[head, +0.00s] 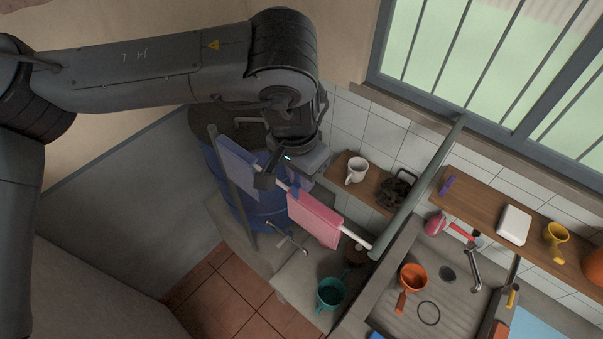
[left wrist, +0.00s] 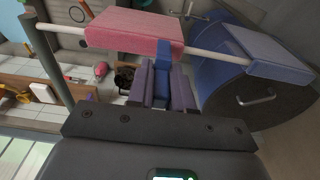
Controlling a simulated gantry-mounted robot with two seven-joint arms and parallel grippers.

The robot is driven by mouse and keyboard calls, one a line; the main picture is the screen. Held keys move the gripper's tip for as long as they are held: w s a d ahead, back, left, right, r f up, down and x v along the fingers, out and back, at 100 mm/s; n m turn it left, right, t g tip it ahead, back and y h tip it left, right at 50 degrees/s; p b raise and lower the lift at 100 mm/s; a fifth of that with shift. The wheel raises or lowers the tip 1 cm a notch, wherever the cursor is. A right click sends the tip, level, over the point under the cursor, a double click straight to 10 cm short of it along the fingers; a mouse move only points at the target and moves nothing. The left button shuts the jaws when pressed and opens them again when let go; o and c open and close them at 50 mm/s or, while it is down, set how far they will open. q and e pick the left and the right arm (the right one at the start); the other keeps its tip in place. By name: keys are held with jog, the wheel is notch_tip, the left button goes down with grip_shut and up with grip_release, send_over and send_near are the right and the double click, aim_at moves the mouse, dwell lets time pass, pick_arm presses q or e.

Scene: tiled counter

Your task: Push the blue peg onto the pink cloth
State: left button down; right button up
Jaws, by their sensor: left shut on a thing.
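The pink cloth (head: 315,218) hangs over a white rail (head: 352,240), and it also shows at the top of the left wrist view (left wrist: 135,30). The blue peg (left wrist: 163,50) is at the rail beside the right edge of the pink cloth in the left wrist view, very close to it; I cannot tell whether it clips the fabric. My left gripper (head: 284,184) is shut on the peg, its jaws (left wrist: 160,85) on both sides of the peg's lower part. In the head view the gripper largely hides the peg. My right gripper is in neither view.
A blue cloth (head: 238,163) hangs further along the rail, with a blue barrel (head: 262,212) below. A wooden shelf with a white mug (head: 356,170) is behind the rail. A green post (head: 420,185) stands at the rail's right end, near the sink (head: 455,300).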

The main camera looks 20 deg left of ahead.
pick_arm(q)
jog(key=shift+f, duration=0.3)
jog(key=shift+f+b, duration=0.8)
jog(key=shift+f, duration=0.1)
dwell(0.8)
dwell(0.8)
